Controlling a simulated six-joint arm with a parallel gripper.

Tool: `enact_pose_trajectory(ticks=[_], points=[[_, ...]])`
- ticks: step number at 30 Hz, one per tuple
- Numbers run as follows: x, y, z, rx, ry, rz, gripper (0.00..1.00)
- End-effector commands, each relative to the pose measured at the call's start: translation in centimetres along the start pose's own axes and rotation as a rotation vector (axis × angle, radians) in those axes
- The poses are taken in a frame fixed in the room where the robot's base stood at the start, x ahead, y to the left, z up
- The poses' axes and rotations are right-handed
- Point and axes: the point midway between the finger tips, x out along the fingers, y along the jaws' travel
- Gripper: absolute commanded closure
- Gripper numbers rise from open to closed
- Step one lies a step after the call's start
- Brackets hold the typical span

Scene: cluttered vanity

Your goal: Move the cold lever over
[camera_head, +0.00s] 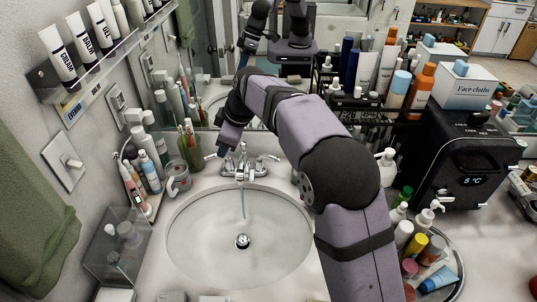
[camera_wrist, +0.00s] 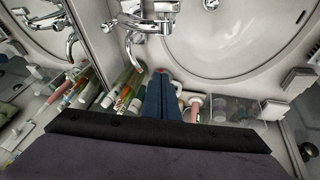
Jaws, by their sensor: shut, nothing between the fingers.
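The chrome faucet (camera_head: 240,168) stands behind the sink basin (camera_head: 190,238), with water running from its spout. It has a left lever (camera_head: 211,156) and a right lever (camera_head: 268,157); I cannot read which is cold. My gripper (camera_head: 222,150) points down beside the left lever, just left of the faucet body. I cannot tell whether it touches the lever. The faucet (camera_wrist: 147,24) is at the top there.
A green cup with toothbrushes (camera_head: 190,148) and a glass mug (camera_head: 178,180) stand close left of my gripper. Several bottles (camera_head: 392,75) crowd the back right near a black appliance (camera_head: 462,160). A round tray (camera_head: 455,262) of bottles is at right. The basin is clear.

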Motion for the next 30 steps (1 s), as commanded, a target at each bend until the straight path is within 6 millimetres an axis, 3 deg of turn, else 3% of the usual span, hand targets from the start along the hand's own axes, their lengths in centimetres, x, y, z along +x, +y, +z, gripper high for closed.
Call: enact_pose_trajectory(ticks=[1, 3, 6, 9, 11, 15, 18, 24, 30], points=[[-0.2, -2.5, -2.2, -0.066, -0.012, -0.028, 1.0], [0.1, -5.5, -3.5, -0.168, -0.06, -0.049, 1.0], [0.6, -8.3, -3.1, -0.341, -0.174, -0.05, 1.0], [0.8, -9.0, -1.2, -0.506, -0.292, -0.033, 1.0], [0.8, -8.8, 0.4, -0.607, -0.367, -0.021, 1.0], [0.5, -6.5, 4.7, -0.839, -0.551, 0.005, 1.0], [-0.1, -4.8, 6.5, -1.002, -0.662, 0.014, 1.0], [-1.4, -1.8, 7.3, -1.248, -0.797, 0.031, 1.0], [-1.4, -1.7, 7.2, -1.314, -0.804, 0.008, 1.0]])
